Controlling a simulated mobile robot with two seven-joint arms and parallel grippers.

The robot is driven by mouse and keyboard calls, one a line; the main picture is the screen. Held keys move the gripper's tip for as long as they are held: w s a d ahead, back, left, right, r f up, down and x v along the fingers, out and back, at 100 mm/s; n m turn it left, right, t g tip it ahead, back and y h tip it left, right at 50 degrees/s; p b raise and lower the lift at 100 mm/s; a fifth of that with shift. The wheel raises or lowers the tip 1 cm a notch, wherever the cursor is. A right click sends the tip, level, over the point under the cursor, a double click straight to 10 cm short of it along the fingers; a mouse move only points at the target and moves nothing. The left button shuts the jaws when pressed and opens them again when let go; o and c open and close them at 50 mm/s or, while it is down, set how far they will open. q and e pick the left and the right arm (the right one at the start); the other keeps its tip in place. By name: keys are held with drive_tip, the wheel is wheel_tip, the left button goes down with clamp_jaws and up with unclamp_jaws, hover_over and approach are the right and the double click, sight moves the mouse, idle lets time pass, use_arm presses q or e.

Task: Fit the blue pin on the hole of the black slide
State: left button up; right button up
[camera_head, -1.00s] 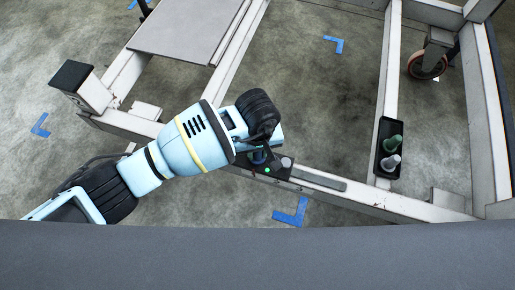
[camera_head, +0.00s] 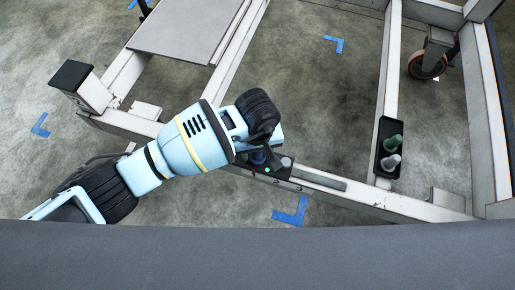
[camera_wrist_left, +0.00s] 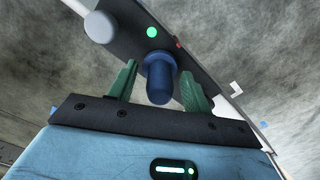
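The blue pin (camera_wrist_left: 160,79) is between the two green fingers of my left gripper (camera_wrist_left: 158,84) in the left wrist view. A gap shows on each side of it, so the gripper looks open around the pin. The pin's far end meets the black slide (camera_wrist_left: 128,18); how deep it sits in the hole is hidden. In the head view, my left gripper (camera_head: 262,152) is over the black slide (camera_head: 284,173) on the trolley's front beam. Only a bit of the blue pin (camera_head: 258,157) shows there. My right gripper is not in view.
A grey round knob (camera_wrist_left: 98,27) and a green light (camera_wrist_left: 152,32) are on the slide. A black tray (camera_head: 379,172) with a green pin (camera_head: 393,143) and a grey pin (camera_head: 391,162) is on the right side. A grey panel (camera_head: 185,28) lies at the upper left.

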use_arm(q)
drive_tip(key=shift+r, duration=0.3)
wheel_tip(320, 180, up, 6)
drive_tip(key=shift+p, duration=0.95)
drive_tip(key=shift+r, duration=0.65)
